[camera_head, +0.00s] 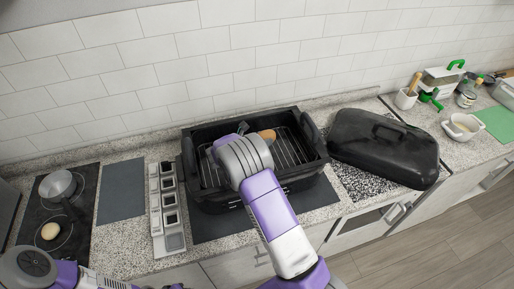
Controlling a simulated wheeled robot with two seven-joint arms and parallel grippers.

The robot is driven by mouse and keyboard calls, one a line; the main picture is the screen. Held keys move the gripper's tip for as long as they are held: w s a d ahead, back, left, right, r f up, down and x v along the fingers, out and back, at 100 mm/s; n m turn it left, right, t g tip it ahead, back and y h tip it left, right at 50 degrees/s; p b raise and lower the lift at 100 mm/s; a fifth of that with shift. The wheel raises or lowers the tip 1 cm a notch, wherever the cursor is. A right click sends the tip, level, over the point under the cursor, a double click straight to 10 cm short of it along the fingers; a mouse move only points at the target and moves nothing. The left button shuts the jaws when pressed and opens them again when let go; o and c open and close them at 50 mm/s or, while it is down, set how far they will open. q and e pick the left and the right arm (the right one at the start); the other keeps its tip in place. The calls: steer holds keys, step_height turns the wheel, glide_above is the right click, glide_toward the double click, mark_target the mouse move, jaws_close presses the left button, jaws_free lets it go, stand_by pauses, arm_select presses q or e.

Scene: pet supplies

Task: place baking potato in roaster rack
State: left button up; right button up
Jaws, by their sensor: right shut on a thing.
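The black roaster (215,206) stands open in the middle of the counter, with a wire rack (291,150) inside. My right gripper (243,130) reaches over the rack, and its wrist hides most of its fingers. A brown baking potato (267,135) shows just past the hand, partly hidden. The gripper is shut on it, over the rack. I cannot tell whether the potato touches the wires. My left arm shows at the lower left corner, but its gripper is out of view.
The black roaster lid (385,147) lies right of the roaster. A narrow holder of small containers (170,205) stands close on its left, beside a grey mat (121,190). A cooktop (72,215) at far left holds a pot (57,185) and a pale round thing (50,231).

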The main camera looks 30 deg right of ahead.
step_height(320, 180, down, 5)
steer(key=shift+w+r, duration=0.1)
steer(key=shift+r, duration=0.1)
steer(key=shift+f, duration=0.2)
steer(key=o, duration=1.2)
steer(key=shift+c, duration=0.2)
steer(key=shift+r, duration=0.1)
steer(key=shift+r+p, duration=0.15)
steer(key=shift+p, duration=0.15)
steer(key=b+v, duration=0.1)
steer(key=v, duration=1.1)
steer(key=shift+b, duration=0.3)
